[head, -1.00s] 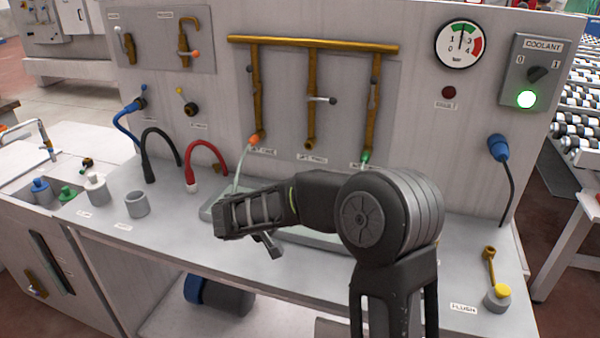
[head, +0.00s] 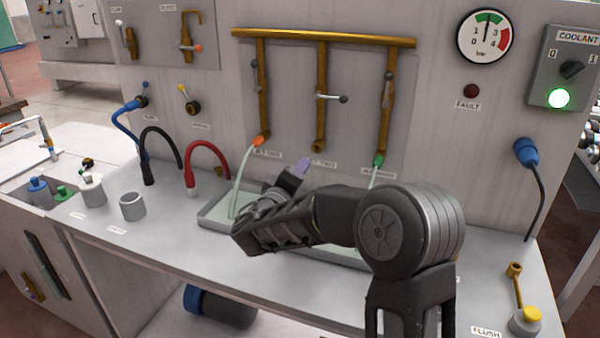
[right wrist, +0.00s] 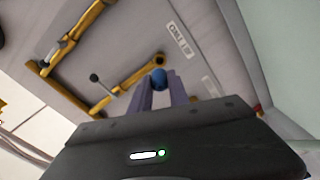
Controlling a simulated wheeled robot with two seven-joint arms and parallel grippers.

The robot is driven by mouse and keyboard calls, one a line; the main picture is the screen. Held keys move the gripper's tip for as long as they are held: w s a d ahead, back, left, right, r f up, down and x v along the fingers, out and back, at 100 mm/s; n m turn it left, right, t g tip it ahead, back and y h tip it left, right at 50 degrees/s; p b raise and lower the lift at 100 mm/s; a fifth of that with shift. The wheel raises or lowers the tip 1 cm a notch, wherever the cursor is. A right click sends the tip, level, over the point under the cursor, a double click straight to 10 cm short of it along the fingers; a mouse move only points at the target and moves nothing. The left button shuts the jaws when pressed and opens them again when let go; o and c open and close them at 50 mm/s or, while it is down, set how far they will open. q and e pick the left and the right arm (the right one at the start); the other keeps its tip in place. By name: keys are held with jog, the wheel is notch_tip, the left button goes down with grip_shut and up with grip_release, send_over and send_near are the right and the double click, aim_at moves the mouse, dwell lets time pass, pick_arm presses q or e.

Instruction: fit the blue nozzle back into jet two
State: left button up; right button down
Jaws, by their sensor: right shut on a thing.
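My right gripper (head: 298,172) is raised in front of the panel, just below and left of the bare lower end of the jet two pipe (head: 319,146). In the right wrist view it is shut on the blue nozzle (right wrist: 159,80), which shows as a rounded blue piece between the fingertips (right wrist: 162,92). There the nozzle appears close to the brass pipe end (right wrist: 156,64); I cannot tell whether they touch. In the head view the nozzle is mostly hidden by the fingers. The jet two lever (head: 330,97) lies sideways. My left gripper is not in view.
Jet one has an orange nozzle (head: 261,141) and jet three a green one (head: 378,161), both with pale streams into the tray (head: 215,222). A pressure gauge (head: 485,37) and coolant switch (head: 571,69) with a lit green lamp are at right. Hoses (head: 207,148) stand left.

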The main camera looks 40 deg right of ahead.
jog(key=shift+f+b, duration=0.15)
jog(key=shift+b, duration=0.45)
jog(key=shift+d, duration=0.15)
jog(key=b+x, duration=0.2)
jog(key=x, duration=0.2)
jog(key=shift+w, duration=0.15)
jog(key=shift+x, duration=0.75)
jog(key=shift+b, duration=0.45)
jog(key=shift+b, duration=0.6)
